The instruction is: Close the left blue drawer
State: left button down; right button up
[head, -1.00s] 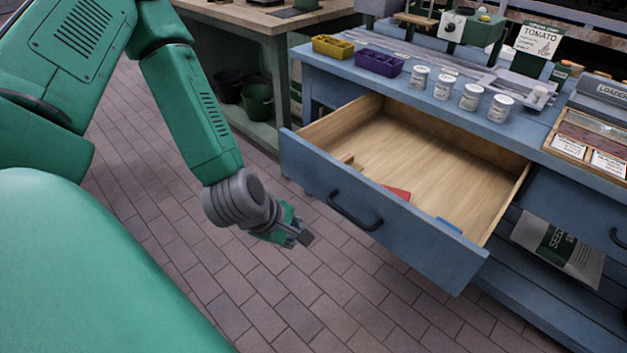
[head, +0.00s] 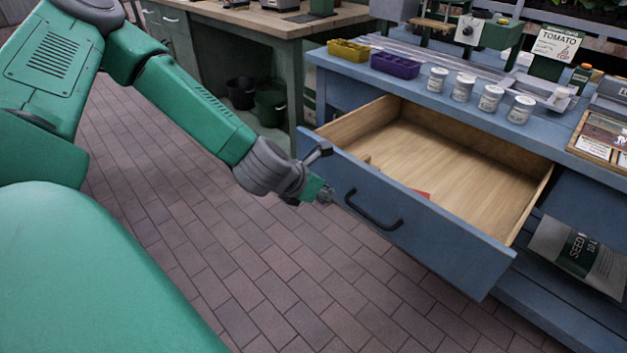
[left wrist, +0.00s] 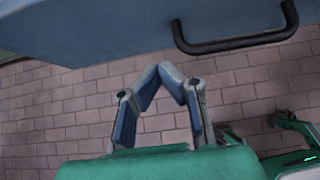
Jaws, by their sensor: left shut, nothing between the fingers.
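The left blue drawer (head: 425,235) is pulled far out of the blue bench in the head view. Its dark handle (head: 373,211) is on the front panel and also shows in the left wrist view (left wrist: 240,43). My left gripper (head: 327,194) is in front of the drawer's left part, to the left of the handle. In the left wrist view its fingers (left wrist: 170,68) meet at the tips with nothing between them, and the drawer front (left wrist: 90,30) is just beyond. I cannot tell whether they touch it. My right gripper is not in view.
The blue bench top (head: 420,108) carries a yellow bin (head: 349,50), a purple bin (head: 395,65) and several white cans. A seed bag (head: 580,255) lies on the shelf below, right of the drawer. The brick floor (head: 250,270) in front is clear.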

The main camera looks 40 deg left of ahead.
aim_at(346, 186)
pick_arm(q)
jog(key=w, duration=0.2)
jog(key=w+f, duration=0.1)
jog(key=w, duration=0.1)
jog(key=shift+d+b, duration=0.15)
jog(key=shift+b, duration=0.15)
jog(key=shift+w, duration=0.6)
